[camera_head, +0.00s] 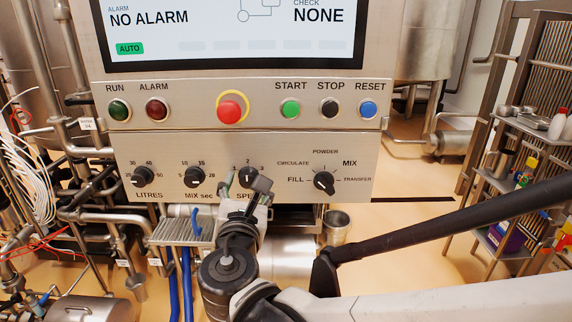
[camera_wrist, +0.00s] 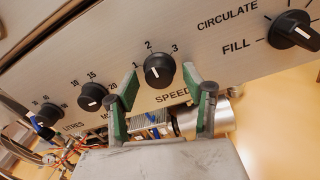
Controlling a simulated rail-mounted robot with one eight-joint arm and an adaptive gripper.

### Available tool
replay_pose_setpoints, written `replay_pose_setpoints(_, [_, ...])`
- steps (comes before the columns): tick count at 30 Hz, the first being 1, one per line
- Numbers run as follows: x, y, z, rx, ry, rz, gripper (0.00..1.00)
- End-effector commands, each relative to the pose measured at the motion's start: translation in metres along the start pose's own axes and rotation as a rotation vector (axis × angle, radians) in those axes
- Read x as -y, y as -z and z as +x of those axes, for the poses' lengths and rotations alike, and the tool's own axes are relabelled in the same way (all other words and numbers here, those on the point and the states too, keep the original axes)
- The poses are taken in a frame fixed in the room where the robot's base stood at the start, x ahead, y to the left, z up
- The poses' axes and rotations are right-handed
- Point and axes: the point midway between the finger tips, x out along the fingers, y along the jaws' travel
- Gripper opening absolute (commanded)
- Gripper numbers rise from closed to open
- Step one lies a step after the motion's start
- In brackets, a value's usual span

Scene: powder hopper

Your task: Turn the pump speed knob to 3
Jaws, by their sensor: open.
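The pump speed knob (camera_wrist: 158,70) is a round black knob with a white pointer line on the steel panel. Its pointer is near the 2, between the 1 at the left and the 3 at the right. In the head view the knob (camera_head: 247,175) is partly covered by my gripper. My gripper (camera_wrist: 160,82) is open and empty, with green-padded fingers to the left and right of the knob. The knob shows between them, with gaps on both sides. How far the fingertips are from the panel is hard to tell. In the head view my gripper (camera_head: 250,188) is in front of the SPEED label.
The litres knob (camera_head: 143,176) and mix-seconds knob (camera_head: 195,176) are left of the speed knob. The mode selector (camera_head: 324,182) is at right. Above are several buttons, the red emergency stop (camera_head: 230,110) and a screen (camera_head: 230,30). A small grated shelf (camera_head: 183,232) is below.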

Motion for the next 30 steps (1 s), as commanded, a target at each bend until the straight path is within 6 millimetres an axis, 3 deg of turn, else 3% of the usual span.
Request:
replay_pose_setpoints(7, [0.0001, 0.0001, 0.0008, 0.0, 0.0, 0.0, 0.46])
replay_pose_setpoints(18, [0.0, 0.0001, 0.0006, 0.0, 0.0, 0.0, 0.01])
replay_pose_setpoints(30, [-0.0001, 0.0012, 0.0005, 0.003, -0.001, 0.094, 0.01])
